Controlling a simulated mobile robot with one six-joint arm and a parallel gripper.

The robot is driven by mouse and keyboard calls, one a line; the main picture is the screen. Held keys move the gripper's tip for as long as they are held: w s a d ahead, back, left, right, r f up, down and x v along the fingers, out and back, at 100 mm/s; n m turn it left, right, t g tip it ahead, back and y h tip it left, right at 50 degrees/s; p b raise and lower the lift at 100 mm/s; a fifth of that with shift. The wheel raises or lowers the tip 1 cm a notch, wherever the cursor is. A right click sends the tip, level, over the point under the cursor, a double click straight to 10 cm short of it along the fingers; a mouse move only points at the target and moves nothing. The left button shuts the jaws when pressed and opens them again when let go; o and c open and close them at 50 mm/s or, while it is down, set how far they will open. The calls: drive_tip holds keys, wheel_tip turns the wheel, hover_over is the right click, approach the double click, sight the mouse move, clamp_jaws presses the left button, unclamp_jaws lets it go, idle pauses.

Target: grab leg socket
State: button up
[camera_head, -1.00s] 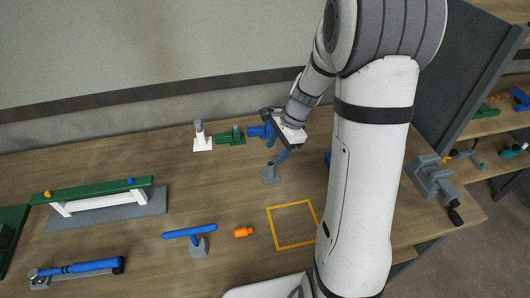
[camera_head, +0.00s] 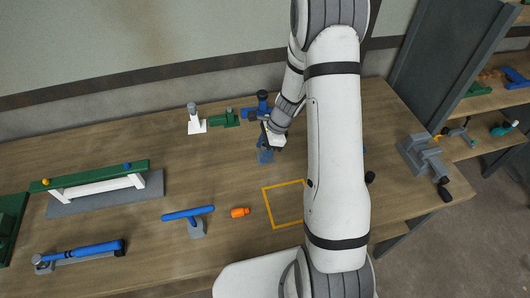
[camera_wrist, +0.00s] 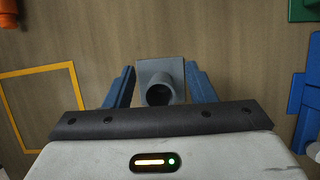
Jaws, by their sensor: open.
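The leg socket, a grey upright tube on a square plate, shows in the wrist view (camera_wrist: 161,68) between the two blue fingers of my gripper (camera_wrist: 160,88). Its round dark opening faces the camera. The fingers are open, one on each side of the tube, and I cannot tell whether either touches it. In the head view, my gripper (camera_head: 265,150) is down at the socket, and the fingers and wrist hide much of the socket.
A yellow square outline (camera_head: 264,207) and an orange cylinder (camera_head: 240,212) lie nearer on the table. A blue T-shaped part (camera_head: 188,213) stands at left. White (camera_head: 196,124), green (camera_head: 224,119) and blue (camera_head: 262,104) parts stand behind. A grey vise (camera_head: 420,152) is at right.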

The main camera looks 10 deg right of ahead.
clamp_jaws()
idle(0.5)
